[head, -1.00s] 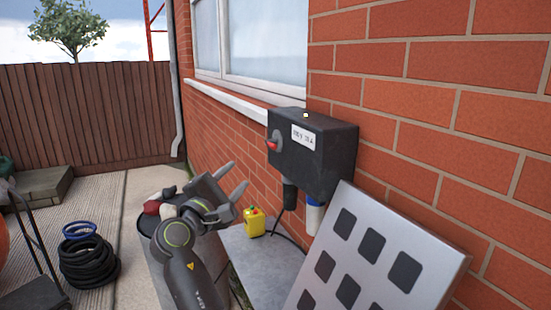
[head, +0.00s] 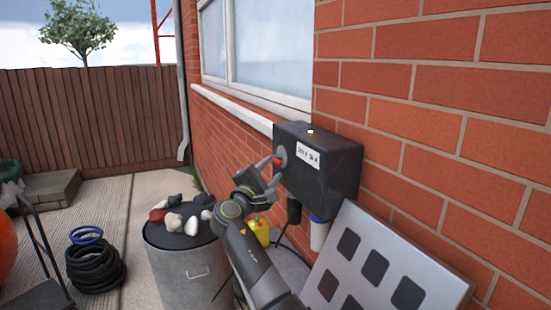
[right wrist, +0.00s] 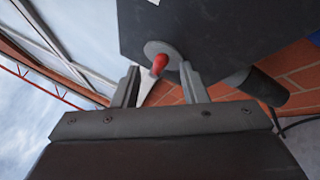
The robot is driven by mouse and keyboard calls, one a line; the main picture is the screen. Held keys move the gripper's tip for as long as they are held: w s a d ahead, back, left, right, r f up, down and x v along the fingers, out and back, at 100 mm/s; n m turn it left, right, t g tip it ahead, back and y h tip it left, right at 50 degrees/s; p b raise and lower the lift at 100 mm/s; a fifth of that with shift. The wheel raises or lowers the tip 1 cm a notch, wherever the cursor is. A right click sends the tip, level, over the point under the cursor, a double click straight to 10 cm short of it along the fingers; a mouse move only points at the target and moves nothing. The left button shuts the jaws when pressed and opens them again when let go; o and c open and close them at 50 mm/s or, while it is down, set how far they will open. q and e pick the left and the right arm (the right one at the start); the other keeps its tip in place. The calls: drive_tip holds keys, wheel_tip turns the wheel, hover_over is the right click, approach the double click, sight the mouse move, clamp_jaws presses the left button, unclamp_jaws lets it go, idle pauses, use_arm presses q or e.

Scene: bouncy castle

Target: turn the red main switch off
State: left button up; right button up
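The red main switch (head: 276,160) is a small red handle on a round grey disc, on the left face of a dark box (head: 325,170) fixed to the brick wall. In the right wrist view the red handle (right wrist: 159,64) points between my two fingers, with the disc behind it. My right gripper (head: 268,170) is open at the switch, one finger on each side of the handle. A gap shows beside the handle, and I cannot tell whether a finger touches it. My left gripper is in neither view.
A silver panel with dark squares (head: 345,235) leans against the wall below the box. A metal bin (head: 185,265) with rocks on its lid stands left of my arm. A yellow box (head: 261,232) sits behind my arm. Black and blue coils (head: 92,262) lie at left.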

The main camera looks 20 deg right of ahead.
drive_tip(key=x, duration=0.3)
drive_tip(key=shift+w+d+p, duration=0.25)
drive_tip(key=shift+p, duration=0.15)
